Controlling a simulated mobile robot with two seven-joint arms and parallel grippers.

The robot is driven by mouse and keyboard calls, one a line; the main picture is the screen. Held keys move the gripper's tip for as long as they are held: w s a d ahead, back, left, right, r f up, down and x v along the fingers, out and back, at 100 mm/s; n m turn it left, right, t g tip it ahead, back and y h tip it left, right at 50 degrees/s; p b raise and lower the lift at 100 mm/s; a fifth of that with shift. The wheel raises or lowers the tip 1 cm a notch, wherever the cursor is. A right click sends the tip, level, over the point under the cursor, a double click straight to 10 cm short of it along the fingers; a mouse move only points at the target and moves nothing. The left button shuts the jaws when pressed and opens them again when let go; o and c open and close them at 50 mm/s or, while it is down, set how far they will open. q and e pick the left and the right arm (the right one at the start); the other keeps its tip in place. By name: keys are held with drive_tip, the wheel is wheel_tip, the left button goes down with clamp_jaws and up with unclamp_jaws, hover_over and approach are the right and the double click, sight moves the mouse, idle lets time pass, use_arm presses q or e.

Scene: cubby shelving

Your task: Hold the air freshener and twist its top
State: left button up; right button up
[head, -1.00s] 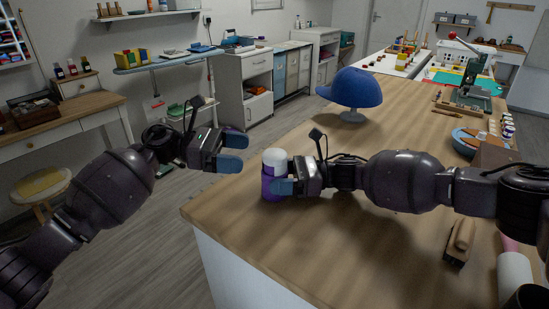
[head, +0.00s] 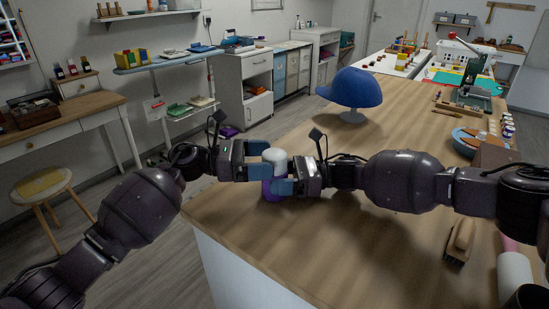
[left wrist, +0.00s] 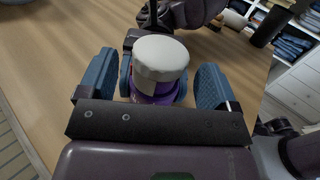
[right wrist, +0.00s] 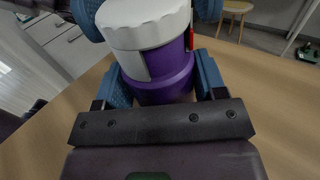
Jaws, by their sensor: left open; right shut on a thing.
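The air freshener is a purple can (right wrist: 160,82) with a white ridged top (right wrist: 143,22). It stands upright at the near left corner of the wooden table, and its top also shows in the head view (head: 274,155). My right gripper (head: 283,187) is shut on the purple body from the right. My left gripper (head: 262,160) is open, higher up, with its blue fingers on either side of the white top. In the left wrist view the top (left wrist: 160,60) sits between the two fingers, with gaps visible beside it. The can's lower part is mostly hidden by fingers.
A blue cap (head: 352,88) on a stand is farther back on the table (head: 340,235). A wooden brush (head: 459,240) lies at the right, and a blue bowl (head: 465,143) is beyond my right arm. The table's left edge is close to the can.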

use_arm(q)
drive_tip(key=shift+w+d, duration=0.1)
drive_tip(key=shift+d, duration=1.35)
drive_tip(key=c, duration=0.9)
drive_tip(key=shift+c, duration=0.2)
drive_tip(key=shift+t, duration=0.3)
drive_tip(key=shift+n+t+y, duration=0.45)
drive_tip(key=shift+n+t, duration=0.6)
drive_tip(key=shift+t, duration=0.45)
drive_tip(key=shift+n+t+y, duration=0.45)
drive_tip(key=shift+n+t, duration=0.6)
drive_tip(key=shift+t, duration=0.45)
drive_tip(key=o, duration=0.9)
